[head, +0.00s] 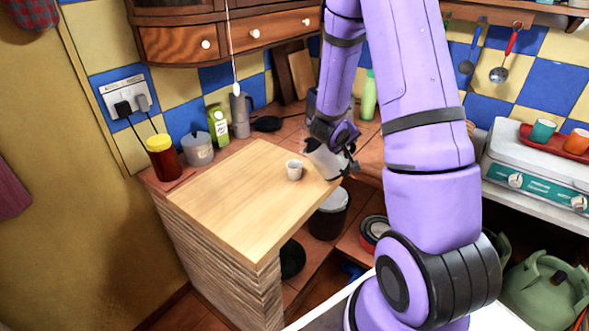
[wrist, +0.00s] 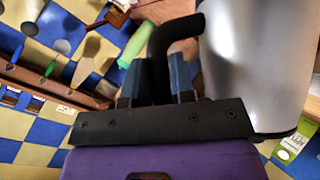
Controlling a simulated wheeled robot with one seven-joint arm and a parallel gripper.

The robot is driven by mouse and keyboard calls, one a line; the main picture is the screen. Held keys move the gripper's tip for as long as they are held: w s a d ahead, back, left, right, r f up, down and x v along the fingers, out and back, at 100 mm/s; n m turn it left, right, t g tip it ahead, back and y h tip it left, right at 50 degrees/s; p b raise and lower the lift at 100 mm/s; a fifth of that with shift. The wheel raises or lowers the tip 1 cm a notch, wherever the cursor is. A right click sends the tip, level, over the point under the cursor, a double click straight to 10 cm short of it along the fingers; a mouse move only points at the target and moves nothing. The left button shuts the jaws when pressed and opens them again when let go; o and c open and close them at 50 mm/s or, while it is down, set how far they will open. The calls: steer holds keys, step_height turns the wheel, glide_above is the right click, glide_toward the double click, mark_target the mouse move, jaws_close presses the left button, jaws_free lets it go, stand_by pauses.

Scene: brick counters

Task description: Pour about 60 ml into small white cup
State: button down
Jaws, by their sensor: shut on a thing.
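The small white cup (head: 294,171) stands upright on the light wooden board (head: 225,200), near its right side. My gripper (head: 343,140) is just right of the cup and above the board's right edge. It is shut on the black handle of a silver jug (head: 324,160), which looks tilted. The wrist view shows the jug (wrist: 252,65) large at the right, with its curved black handle between my fingers (wrist: 160,82). The jug's mouth and contents are hidden, and I cannot see any stream. The inside of the cup is too small to read.
A pale green bottle (head: 369,97) stands behind my arm. A dark bin (head: 328,220) is below. The board's left half is clear.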

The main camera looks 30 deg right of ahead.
steer(key=shift+d, duration=0.1)
steer(key=s+d+f+m+t+y+b, duration=0.1)
steer(key=s+d+f+m+t+y, duration=0.1)
steer(key=s+d+f+y, duration=0.2)
steer(key=shift+d+f+m+t+b, duration=0.4)
steer(key=shift+f, duration=0.45)
stand_by(0.8)
steer(key=shift+s+d+f, duration=0.15)
steer(key=shift+s+d, duration=0.05)
